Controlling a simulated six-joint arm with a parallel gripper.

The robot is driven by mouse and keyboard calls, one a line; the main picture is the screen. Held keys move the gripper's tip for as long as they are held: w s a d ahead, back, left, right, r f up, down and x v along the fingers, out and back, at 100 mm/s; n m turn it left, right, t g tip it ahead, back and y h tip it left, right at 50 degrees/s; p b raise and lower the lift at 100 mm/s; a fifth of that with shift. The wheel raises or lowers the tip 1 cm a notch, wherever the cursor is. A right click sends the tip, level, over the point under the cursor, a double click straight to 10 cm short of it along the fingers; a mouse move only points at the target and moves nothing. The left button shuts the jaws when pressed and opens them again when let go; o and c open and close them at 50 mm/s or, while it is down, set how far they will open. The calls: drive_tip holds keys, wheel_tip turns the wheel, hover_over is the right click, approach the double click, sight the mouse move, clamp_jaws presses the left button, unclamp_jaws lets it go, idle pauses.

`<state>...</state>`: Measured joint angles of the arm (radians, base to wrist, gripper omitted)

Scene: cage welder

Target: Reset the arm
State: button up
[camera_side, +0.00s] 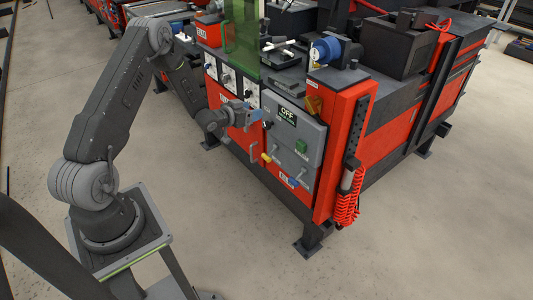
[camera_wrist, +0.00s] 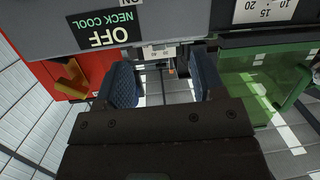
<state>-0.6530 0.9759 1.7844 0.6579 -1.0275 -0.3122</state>
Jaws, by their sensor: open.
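My gripper (camera_side: 262,117) is in front of the red and black welder's front face, beside the grey control box (camera_side: 312,135). In the wrist view my gripper (camera_wrist: 165,82) has its two blue pads wide apart, with nothing between them. In the wrist view the OFF / NECK COOL sign (camera_wrist: 108,32) appears upside down above my gripper. I cannot tell whether my gripper touches the panel.
White dial plates (camera_side: 227,78) line the face left of the box. A green clear screen (camera_side: 242,35) stands above them. A blue round part (camera_side: 325,50) sits on top, and a red coiled hose (camera_side: 346,207) hangs at the right corner. The floor in front is clear.

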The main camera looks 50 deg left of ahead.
drive_tip(key=s+d+r+g+y, duration=0.1)
drive_tip(key=s+d+r+g, duration=0.2)
drive_tip(key=d+r, duration=0.6)
drive_tip(key=s+d+r+g+y, duration=0.1)
drive_tip(key=s+d+r+g, duration=0.2)
drive_tip(key=r, duration=0.9)
drive_tip(key=s+d+r+g+h, duration=0.1)
drive_tip(key=s+d, duration=0.4)
drive_tip(key=s, duration=0.3)
drive_tip(key=s+d+r+m+g+h, duration=0.1)
drive_tip(key=s+d+r, duration=0.1)
drive_tip(key=s+d, duration=0.3)
drive_tip(key=s+d+r+g+h, duration=0.1)
drive_tip(key=s+d, duration=0.4)
drive_tip(key=s, duration=0.6)
drive_tip(key=shift+s+d+r+m+g, duration=0.15)
drive_tip(key=shift+s+d+m+g, duration=0.1)
drive_tip(key=shift+m+g, duration=0.15)
drive_tip(key=shift+w, duration=0.1)
